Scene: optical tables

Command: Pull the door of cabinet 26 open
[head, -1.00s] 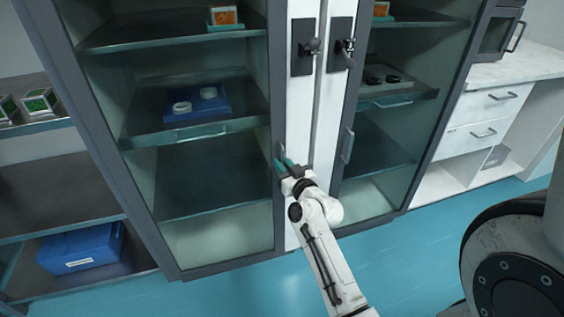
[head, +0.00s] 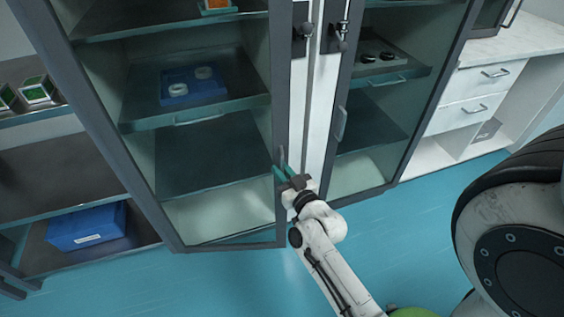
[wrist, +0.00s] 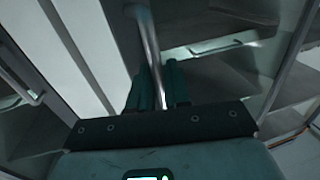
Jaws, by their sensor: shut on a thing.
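The left glass door (head: 276,125) of the tall cabinet has a dark grey frame and stands slightly ajar, its handle-side edge swung out from the white centre post. A slim upright metal handle sits on that edge; it shows in the wrist view (wrist: 150,45). My gripper (head: 281,169) is at this handle, its green-padded fingers shut on the bar. The wrist view shows the fingers (wrist: 158,86) on both sides of the handle. The right glass door (head: 354,100) is closed, with its own handle (head: 341,124). No cabinet number is readable.
Inside the cabinet are shelves with a blue tray (head: 193,86) holding two white rings. Open shelving with a blue box (head: 88,226) stands at the left. A white drawer unit (head: 480,100) stands at the right. The blue floor (head: 250,285) in front is clear.

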